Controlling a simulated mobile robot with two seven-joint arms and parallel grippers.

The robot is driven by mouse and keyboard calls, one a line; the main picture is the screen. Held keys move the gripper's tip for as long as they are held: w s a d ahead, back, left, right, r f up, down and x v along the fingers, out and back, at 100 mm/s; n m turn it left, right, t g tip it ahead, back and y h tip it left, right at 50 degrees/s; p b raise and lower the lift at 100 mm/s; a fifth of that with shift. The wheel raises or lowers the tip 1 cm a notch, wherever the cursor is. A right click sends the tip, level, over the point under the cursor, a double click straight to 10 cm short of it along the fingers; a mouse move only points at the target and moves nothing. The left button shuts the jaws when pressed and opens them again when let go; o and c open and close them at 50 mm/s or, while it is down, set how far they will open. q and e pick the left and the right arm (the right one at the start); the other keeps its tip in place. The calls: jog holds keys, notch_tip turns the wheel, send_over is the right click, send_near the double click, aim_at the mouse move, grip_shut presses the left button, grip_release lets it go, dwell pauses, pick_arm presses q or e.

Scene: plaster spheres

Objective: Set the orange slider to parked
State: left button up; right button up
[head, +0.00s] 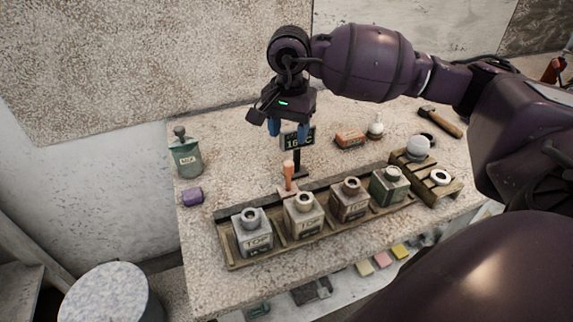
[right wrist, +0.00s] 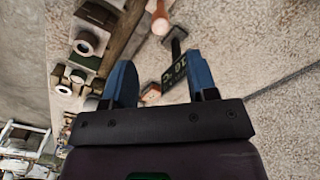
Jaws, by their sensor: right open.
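The orange slider (head: 289,176) is an upright orange handle on a pale base, on a dark rail along the back of a wooden rack. In the right wrist view the orange handle (right wrist: 160,18) shows at the top, beyond the fingertips. My right gripper (head: 289,131) hangs above and behind the slider, with its blue fingers pointing down. The slider's position marks cannot be read. My left gripper is not in view.
The rack (head: 232,262) holds several square bottles in front of the slider. A small dark display (head: 299,139) stands behind it, close to my right fingers. A green jar (head: 186,157), purple block (head: 192,196), orange box (head: 350,138) and hammer (head: 441,121) lie around; the left tabletop is mostly clear.

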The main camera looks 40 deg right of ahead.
aim_at(288, 163)
notch_tip(288, 163, down, 10)
dwell(0.5)
jog(key=shift+c, duration=0.5)
grip_shut()
